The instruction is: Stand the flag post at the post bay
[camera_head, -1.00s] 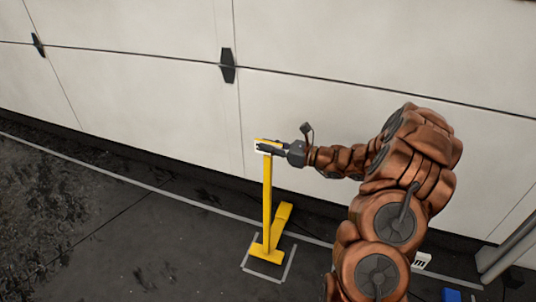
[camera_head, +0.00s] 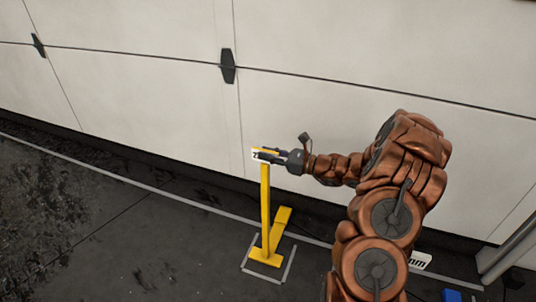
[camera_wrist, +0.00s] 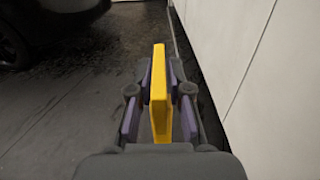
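The yellow flag post (camera_head: 265,212) stands about upright on the floor, with a white marked plate (camera_head: 257,155) at its top. Its yellow foot (camera_head: 265,258) lies inside the grey taped outline of the post bay (camera_head: 289,265); another yellow piece reaches back toward the wall. My gripper (camera_head: 272,155) is at the top of the post, coming from the right. In the wrist view my gripper (camera_wrist: 159,112) has its purple pads on both sides of the yellow post (camera_wrist: 160,90), with gaps showing beside it. The fingers look open around the post.
A white panelled wall (camera_head: 380,130) runs close behind the post. A long grey floor line (camera_head: 170,193) passes behind the bay. A white labelled item (camera_head: 420,261) and a blue item (camera_head: 452,296) lie at the right. The floor at left is clear.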

